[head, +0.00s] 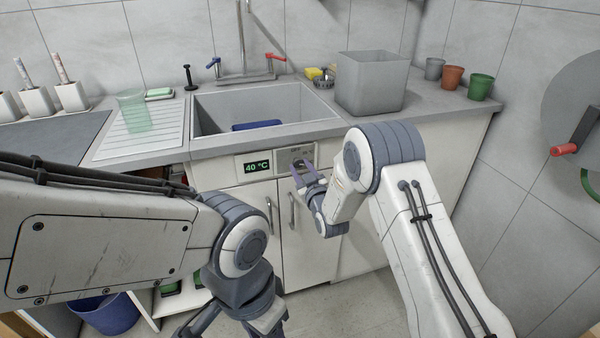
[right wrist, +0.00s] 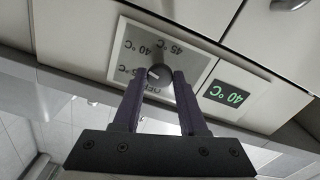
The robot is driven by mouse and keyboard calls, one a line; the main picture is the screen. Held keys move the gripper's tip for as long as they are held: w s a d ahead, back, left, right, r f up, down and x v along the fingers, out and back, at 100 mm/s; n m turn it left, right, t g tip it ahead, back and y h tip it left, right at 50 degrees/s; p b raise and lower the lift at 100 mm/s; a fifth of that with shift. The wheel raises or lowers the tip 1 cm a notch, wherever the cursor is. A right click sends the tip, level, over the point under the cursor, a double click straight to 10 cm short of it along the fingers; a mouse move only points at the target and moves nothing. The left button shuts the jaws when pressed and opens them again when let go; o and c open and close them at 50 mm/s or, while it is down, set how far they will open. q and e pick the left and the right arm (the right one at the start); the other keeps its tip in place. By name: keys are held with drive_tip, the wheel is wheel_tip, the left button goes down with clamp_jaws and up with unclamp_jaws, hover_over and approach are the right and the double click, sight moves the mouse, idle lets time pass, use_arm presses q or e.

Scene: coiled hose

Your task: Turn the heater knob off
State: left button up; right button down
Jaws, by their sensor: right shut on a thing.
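The heater knob (right wrist: 158,75) is a small dark round knob with a white pointer mark, on a light dial plate (right wrist: 190,58) printed with temperatures. In the right wrist view the plate appears upside down. My right gripper (right wrist: 159,80) is shut on the knob, one finger on each side. In the head view my right gripper (head: 304,172) is at the dial panel (head: 294,155) under the counter and hides the knob. The display (head: 257,167) beside it reads 40 °C. My left gripper (head: 235,318) hangs low, away from the panel, its tips cut off by the frame.
A sink (head: 262,105) with a red-and-blue-handled tap is above the panel. A grey bin (head: 371,85) stands on the counter at right. Cabinet doors with handles (head: 291,212) are below. A blue bucket (head: 107,314) stands low at left. The floor in front is partly clear.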

drive_tip(key=n+b, duration=0.3)
drive_tip(key=n, duration=0.2)
drive_tip(key=shift+f+n, duration=0.15)
drive_tip(key=shift+n, duration=0.15)
drive_tip(key=n+b, duration=0.2)
drive_tip(key=n, duration=0.2)
drive_tip(key=shift+b, duration=0.35)
drive_tip(key=n+b, duration=0.3)
drive_tip(key=n, duration=0.3)
drive_tip(key=shift+n+b, duration=1.35)
drive_tip(key=shift+n, duration=1.15)
drive_tip(key=shift+c, duration=2.4)
unclamp_jaws()
drive_tip(key=shift+r, duration=0.25)
drive_tip(key=v, duration=1)
drive_tip(key=shift+s+p, duration=0.3)
drive_tip(key=shift+p, duration=0.1)
